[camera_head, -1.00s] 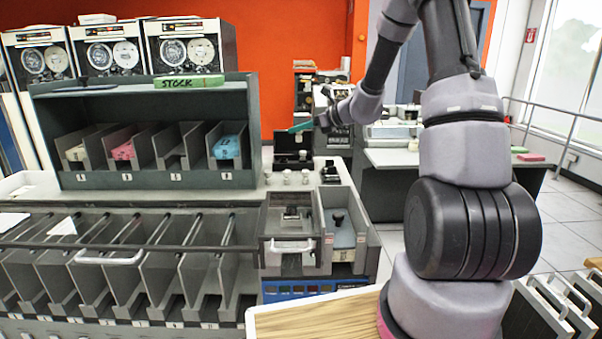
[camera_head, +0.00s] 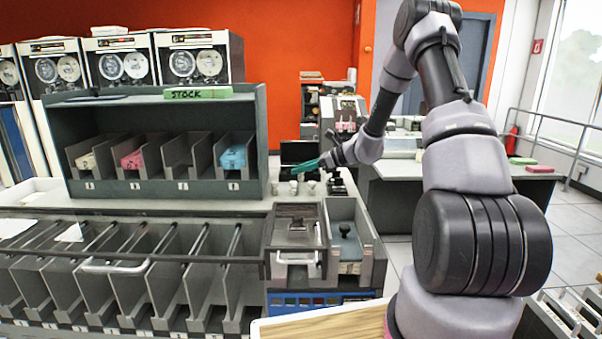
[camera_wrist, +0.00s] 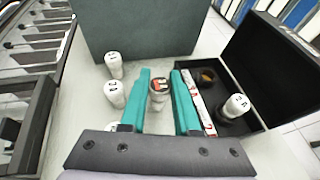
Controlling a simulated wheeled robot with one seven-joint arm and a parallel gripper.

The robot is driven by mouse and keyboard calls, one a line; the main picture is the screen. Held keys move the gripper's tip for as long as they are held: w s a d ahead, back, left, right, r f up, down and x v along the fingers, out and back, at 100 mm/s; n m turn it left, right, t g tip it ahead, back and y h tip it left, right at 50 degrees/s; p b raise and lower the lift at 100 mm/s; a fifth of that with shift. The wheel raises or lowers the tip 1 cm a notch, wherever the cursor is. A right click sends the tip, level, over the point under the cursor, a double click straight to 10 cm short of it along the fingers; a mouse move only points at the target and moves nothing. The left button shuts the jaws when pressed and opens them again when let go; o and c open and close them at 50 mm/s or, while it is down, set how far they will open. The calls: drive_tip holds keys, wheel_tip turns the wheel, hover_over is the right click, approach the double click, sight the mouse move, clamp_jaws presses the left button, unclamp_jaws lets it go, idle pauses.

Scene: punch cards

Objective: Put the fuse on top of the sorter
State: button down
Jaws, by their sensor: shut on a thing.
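My gripper (camera_wrist: 160,82) has teal fingers and is shut on a white cylindrical fuse (camera_wrist: 159,92) with a red and black mark on its end. In the head view my gripper (camera_head: 303,167) is low over the right part of the sorter's pale top (camera_head: 225,206); the held fuse cannot be made out there. I cannot tell whether it touches the top. Two other white fuses (camera_wrist: 114,93) (camera_wrist: 113,64) stand left of the fingers, on the top. Another fuse (camera_wrist: 236,106) sits in an open black case (camera_wrist: 222,86) to the right.
A dark rack marked STOCK (camera_head: 160,196) with card trays stands on the left of the top. Its end panel (camera_wrist: 140,32) rises close beyond the fingers. Sorter pockets (camera_head: 130,285) and two card bins (camera_head: 345,240) lie along the front. The case lid stands open at right.

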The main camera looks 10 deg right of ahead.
drive_tip(key=shift+f, duration=0.55)
drive_tip(key=shift+f, duration=0.15)
drive_tip(key=shift+f, duration=0.35)
drive_tip(key=shift+f, duration=0.1)
drive_tip(key=c, duration=0.6)
unclamp_jaws()
drive_tip(key=shift+s+f, duration=0.1)
drive_tip(key=shift+c, duration=0.2)
